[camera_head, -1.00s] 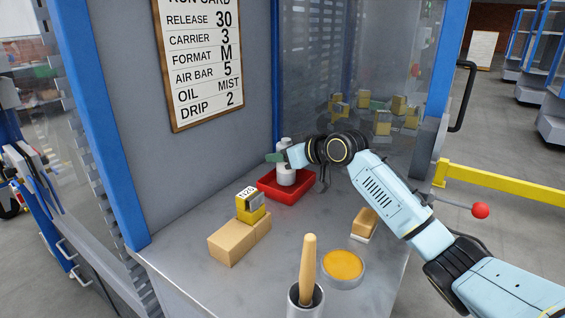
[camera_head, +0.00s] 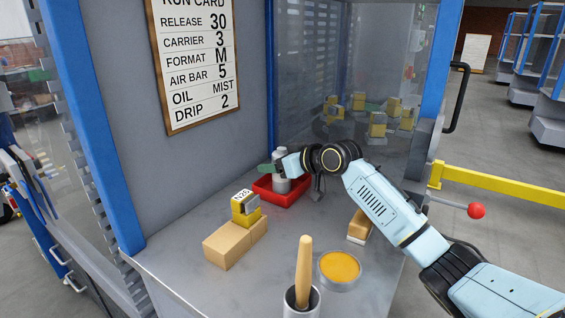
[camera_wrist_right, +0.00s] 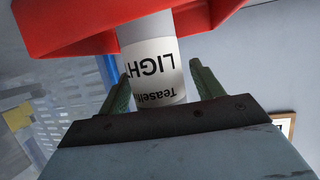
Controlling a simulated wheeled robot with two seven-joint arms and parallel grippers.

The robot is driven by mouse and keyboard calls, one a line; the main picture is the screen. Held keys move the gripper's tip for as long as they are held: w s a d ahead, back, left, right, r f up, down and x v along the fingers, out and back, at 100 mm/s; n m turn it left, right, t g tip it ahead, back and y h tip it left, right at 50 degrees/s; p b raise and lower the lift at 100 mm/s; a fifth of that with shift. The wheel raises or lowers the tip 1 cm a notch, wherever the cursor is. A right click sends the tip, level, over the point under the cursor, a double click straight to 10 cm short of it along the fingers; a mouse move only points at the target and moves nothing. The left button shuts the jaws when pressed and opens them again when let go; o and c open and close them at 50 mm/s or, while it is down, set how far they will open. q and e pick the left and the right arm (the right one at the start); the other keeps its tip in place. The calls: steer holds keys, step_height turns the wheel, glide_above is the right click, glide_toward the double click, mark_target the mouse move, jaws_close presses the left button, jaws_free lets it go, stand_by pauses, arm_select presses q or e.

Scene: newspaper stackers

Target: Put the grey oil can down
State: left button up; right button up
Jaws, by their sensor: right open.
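The grey oil can (camera_head: 281,184) stands upright in the red tray (camera_head: 272,200) at the back of the grey bench. My right gripper (camera_head: 279,169) is at the can, with a green finger showing to its left. In the right wrist view, the can's white label (camera_wrist_right: 152,68) shows between the two green fingers of my open right gripper (camera_wrist_right: 160,74), with the red tray (camera_wrist_right: 65,25) around the can's base. The wrist hides part of the can in the head view. My left gripper is not in view.
A yellow box (camera_head: 245,207) sits on cardboard-coloured blocks (camera_head: 228,245) at front left. A round tin (camera_head: 340,268), a cup with a wooden handle (camera_head: 303,270) and another small block (camera_head: 359,225) stand nearer. A run card (camera_head: 195,65) hangs on the wall. Bare bench lies between them.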

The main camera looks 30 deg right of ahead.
steer(key=shift+s+d+r, duration=0.1)
steer(key=shift+s+r, duration=0.05)
steer(key=shift+r, duration=0.05)
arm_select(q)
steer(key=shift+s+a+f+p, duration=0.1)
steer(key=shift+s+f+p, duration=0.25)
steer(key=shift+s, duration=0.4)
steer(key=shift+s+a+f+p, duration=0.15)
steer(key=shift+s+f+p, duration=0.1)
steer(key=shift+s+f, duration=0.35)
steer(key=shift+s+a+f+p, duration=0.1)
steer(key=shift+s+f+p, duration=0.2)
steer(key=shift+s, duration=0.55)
arm_select(e)
steer(key=v, duration=1.1)
steer(key=shift+s, duration=0.25)
steer(key=shift+d+r, duration=0.1)
